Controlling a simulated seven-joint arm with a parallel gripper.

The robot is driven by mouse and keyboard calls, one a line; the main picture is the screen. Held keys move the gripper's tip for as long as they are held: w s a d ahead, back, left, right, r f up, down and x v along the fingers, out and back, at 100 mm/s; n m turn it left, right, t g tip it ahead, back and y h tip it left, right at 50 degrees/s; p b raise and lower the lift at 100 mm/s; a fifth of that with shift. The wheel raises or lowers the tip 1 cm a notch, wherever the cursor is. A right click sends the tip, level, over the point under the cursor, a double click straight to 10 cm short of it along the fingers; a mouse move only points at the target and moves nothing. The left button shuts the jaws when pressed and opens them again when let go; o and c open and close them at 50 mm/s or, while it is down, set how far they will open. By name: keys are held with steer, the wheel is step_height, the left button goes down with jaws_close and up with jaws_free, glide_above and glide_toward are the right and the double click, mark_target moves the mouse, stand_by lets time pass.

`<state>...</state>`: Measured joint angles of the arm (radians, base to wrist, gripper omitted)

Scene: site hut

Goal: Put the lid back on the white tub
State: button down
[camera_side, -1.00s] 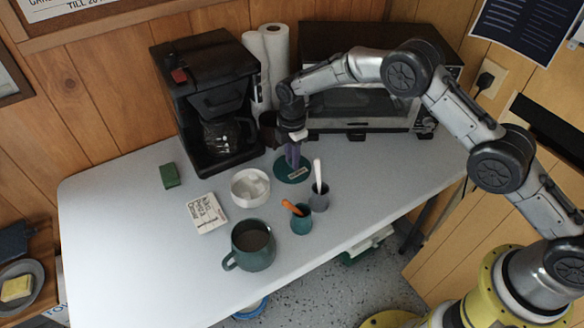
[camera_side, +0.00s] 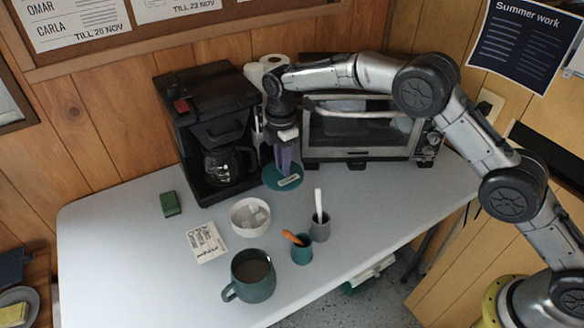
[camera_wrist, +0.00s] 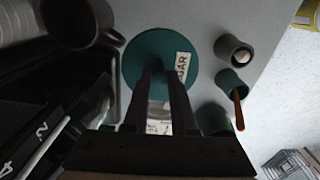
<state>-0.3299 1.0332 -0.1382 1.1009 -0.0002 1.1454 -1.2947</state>
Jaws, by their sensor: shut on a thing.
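The lid (camera_side: 271,178) is a round teal disc with a white label. My gripper (camera_side: 284,163) is shut on its middle and holds it up, apart from the tub, behind and to its right in the side view. In the wrist view the lid (camera_wrist: 135,60) lies across the tips of my gripper (camera_wrist: 160,72), and its label partly reads "GAR". The white tub (camera_side: 238,214) stands open on the table with white lumps inside. In the wrist view only a pale patch shows between the fingers, and I cannot tell whether it is the tub.
A grey cup (camera_side: 320,231) with a white handle, a teal cup (camera_side: 302,253) with an orange one and a green mug (camera_side: 253,280) stand in front. A printed card (camera_side: 206,242) and green block (camera_side: 170,204) lie left. A coffee maker (camera_side: 210,115) and oven (camera_side: 360,135) stand behind.

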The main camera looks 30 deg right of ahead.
steer(key=s+a, duration=0.1)
steer(key=a, duration=0.9)
steer(key=shift+m, duration=0.4)
steer(key=shift+s+a+f, duration=0.15)
steer(key=shift+a+f, duration=0.05)
steer(key=shift+f, duration=1.2)
steer(key=shift+s+a+f, duration=0.1)
steer(key=shift+a+f, duration=0.05)
steer(key=shift+f, duration=1.25)
steer(key=shift+f, duration=0.2)
steer(key=shift+c, duration=0.8)
jaws_free()
step_height(320, 180, up, 7)
stand_by(0.3)
